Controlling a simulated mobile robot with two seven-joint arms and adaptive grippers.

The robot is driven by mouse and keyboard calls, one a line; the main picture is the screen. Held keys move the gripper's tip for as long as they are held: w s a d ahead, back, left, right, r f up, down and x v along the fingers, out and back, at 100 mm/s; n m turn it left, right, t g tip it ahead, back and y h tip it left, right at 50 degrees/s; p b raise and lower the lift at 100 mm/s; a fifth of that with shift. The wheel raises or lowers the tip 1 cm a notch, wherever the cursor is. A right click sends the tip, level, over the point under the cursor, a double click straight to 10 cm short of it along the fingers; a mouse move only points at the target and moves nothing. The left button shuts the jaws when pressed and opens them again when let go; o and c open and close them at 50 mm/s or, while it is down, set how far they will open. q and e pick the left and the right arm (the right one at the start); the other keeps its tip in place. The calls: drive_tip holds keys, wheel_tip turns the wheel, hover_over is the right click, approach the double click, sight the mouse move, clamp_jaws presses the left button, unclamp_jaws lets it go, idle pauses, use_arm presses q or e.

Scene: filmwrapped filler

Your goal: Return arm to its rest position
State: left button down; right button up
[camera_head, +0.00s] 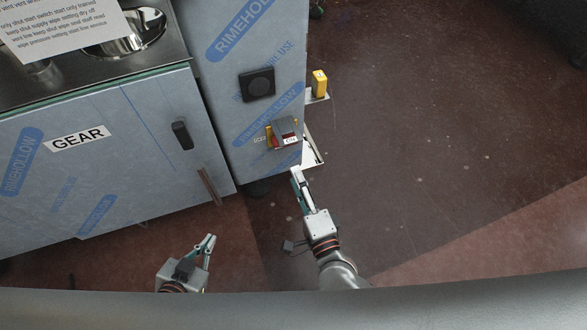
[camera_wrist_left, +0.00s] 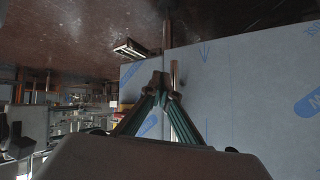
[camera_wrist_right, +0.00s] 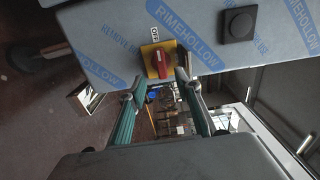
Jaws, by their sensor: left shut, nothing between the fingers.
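My left gripper (camera_head: 210,238) hangs low in front of the cabinet with the GEAR label. Its fingertips meet in the left wrist view (camera_wrist_left: 164,82), with nothing between them. My right gripper (camera_head: 295,170) points at the blue-filmed machine front, just below the red rotary switch (camera_head: 283,138) on its yellow plate. In the right wrist view its two fingers (camera_wrist_right: 160,82) stand apart and empty. The red knob (camera_wrist_right: 160,63) shows beyond the gap between them, and I cannot tell whether a finger touches it.
A black square knob (camera_head: 257,84) sits above the switch. A dark handle (camera_head: 182,135) and a copper-coloured bar (camera_head: 209,186) stick out from the cabinet front. A yellow box (camera_head: 320,83) is at the machine's right side. The floor (camera_head: 430,150) to the right is clear.

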drive_tip(key=shift+s, duration=0.15)
idle(0.4)
